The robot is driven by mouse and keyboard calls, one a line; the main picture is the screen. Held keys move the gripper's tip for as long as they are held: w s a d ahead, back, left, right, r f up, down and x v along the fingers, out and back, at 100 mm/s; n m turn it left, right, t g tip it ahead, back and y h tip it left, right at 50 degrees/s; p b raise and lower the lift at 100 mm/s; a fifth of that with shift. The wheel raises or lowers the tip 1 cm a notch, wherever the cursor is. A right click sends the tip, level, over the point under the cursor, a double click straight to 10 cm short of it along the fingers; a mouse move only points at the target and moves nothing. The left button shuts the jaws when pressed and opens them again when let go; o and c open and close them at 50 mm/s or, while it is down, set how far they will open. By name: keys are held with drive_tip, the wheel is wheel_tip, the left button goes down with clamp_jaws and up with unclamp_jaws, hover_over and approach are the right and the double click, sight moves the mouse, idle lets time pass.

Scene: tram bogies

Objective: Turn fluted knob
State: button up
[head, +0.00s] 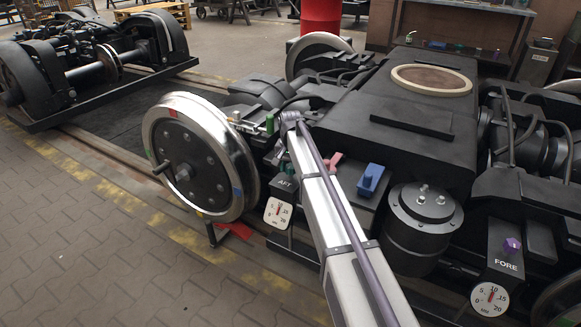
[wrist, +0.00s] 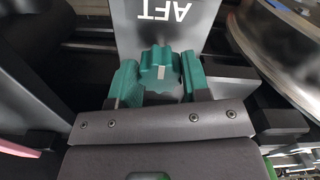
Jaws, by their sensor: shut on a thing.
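A green fluted knob (wrist: 160,70) with a white mark stands on the grey AFT panel (wrist: 163,25), whose lettering is upside down in the wrist view. My gripper (wrist: 159,80) has one green finger on each side of the knob and is shut on it. The AFT knob is not clearly visible in the head view. A second, purple fluted knob (head: 512,245) sits on the FORE panel (head: 505,264), away from my gripper.
A large steel wheel (head: 200,155) stands close to the left of the AFT panel. A blue block (head: 371,180) and a black cylinder (head: 425,228) lie to the right of my arm. Another dial gauge (head: 490,298) is under FORE. Paved floor (head: 90,215) is clear at left.

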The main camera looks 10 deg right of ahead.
sight(291, 166)
idle(0.4)
drive_tip(key=o, duration=0.9)
drive_tip(key=shift+o, duration=0.2)
wheel_tip(291, 166, up, 11)
drive_tip(key=p, duration=1)
drive_tip(key=shift+p, duration=0.4)
drive_tip(key=shift+f, duration=0.1)
